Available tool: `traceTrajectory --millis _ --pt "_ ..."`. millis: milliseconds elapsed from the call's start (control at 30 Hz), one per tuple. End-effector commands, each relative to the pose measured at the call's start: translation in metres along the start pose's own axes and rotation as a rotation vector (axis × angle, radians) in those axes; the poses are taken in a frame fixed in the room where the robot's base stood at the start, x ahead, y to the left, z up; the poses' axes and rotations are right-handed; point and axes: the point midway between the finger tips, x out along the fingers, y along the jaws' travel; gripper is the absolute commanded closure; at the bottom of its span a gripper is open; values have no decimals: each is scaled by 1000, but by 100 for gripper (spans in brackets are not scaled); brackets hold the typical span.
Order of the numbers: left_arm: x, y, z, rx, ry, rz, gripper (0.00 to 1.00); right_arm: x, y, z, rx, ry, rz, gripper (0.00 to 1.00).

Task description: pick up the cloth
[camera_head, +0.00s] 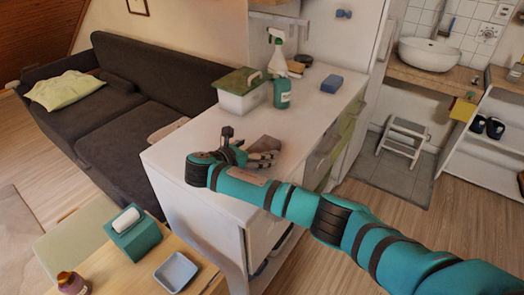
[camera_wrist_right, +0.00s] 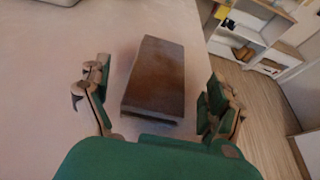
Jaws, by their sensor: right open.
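A brown, flat, rectangular folded piece, which looks like the cloth (camera_head: 265,144), lies on the white counter (camera_head: 185,150). In the right wrist view the cloth (camera_wrist_right: 155,78) lies between the spread fingers of my right gripper (camera_wrist_right: 158,75), with a gap on each side. Its near edge is close to the green palm. In the head view my right gripper (camera_head: 247,150) is open at the counter's near end, just left of the cloth and partly in front of it. My left gripper is not in view.
A dark sofa (camera_head: 130,115) is at left.

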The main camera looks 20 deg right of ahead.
Motion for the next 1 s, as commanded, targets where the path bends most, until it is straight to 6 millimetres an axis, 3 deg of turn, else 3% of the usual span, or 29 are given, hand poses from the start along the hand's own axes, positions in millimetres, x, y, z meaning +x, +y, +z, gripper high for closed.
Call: traceTrajectory --millis 133,367,800,1000 --pt "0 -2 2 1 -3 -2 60 14 0 0 1 -1 0 8" --pt "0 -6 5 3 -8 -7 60 15 0 0 1 0 1 8" --pt "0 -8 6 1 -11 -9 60 15 0 0 1 0 1 64" --pt "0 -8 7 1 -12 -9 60 15 0 0 1 -1 1 66"
